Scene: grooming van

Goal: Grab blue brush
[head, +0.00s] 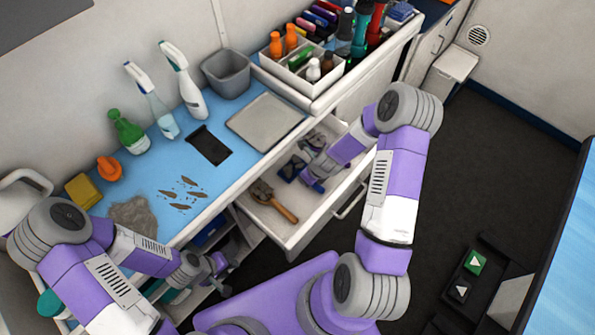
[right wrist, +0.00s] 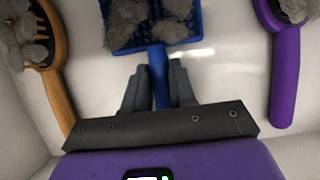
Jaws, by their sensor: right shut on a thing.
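The blue brush (right wrist: 158,25) lies in the open drawer (head: 290,232), with clumps of grey fur on its bristles. Its head also shows in the head view (head: 290,168). My right gripper (right wrist: 160,80) reaches down into the drawer and is shut on the blue brush's handle, one finger on each side. In the head view my right wrist hides part of the brush. My left gripper (head: 221,274) is open and empty, low in front of the counter's shelves.
In the drawer, a wooden brush (right wrist: 45,45) lies left of the blue one and a purple brush (right wrist: 285,75) lies right. The blue counter (head: 235,150) above holds spray bottles, a grey bin (head: 227,75) and fur clumps.

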